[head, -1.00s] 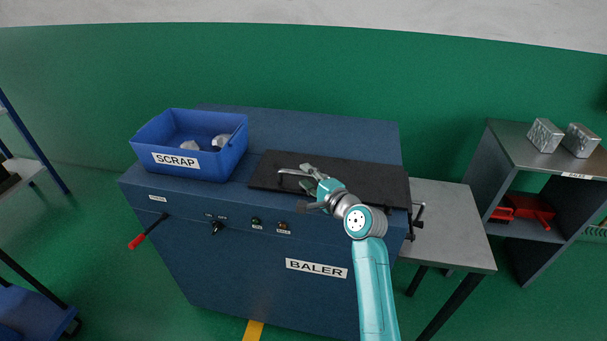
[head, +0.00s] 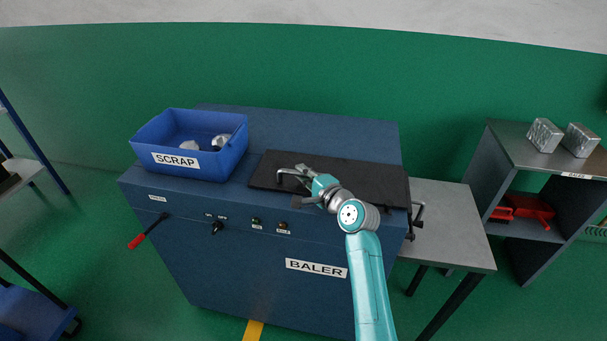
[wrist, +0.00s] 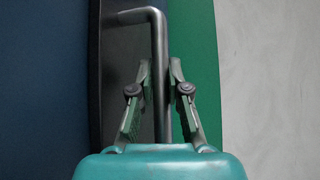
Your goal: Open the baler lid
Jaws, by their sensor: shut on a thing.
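The baler (head: 240,270) is a dark blue cabinet with a BALER label on its front. Its lid (head: 370,180) is a black flat plate on the right part of the top and lies down, closed. A grey bar handle (head: 284,173) stands on the lid's left part. My gripper (head: 300,176) is at this handle, over the lid. In the wrist view the bent handle (wrist: 159,45) runs between the two fingers, and my gripper (wrist: 159,75) is shut on it. The lid (wrist: 120,75) shows as a dark strip behind the handle.
A blue SCRAP bin (head: 228,157) with crumpled foil pieces stands on the baler left of the lid. A red-tipped lever (head: 140,241) sticks out at the front left. A crank (head: 416,215) and grey side table (head: 455,225) are at right. A shelf (head: 520,155) holds two foil bales.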

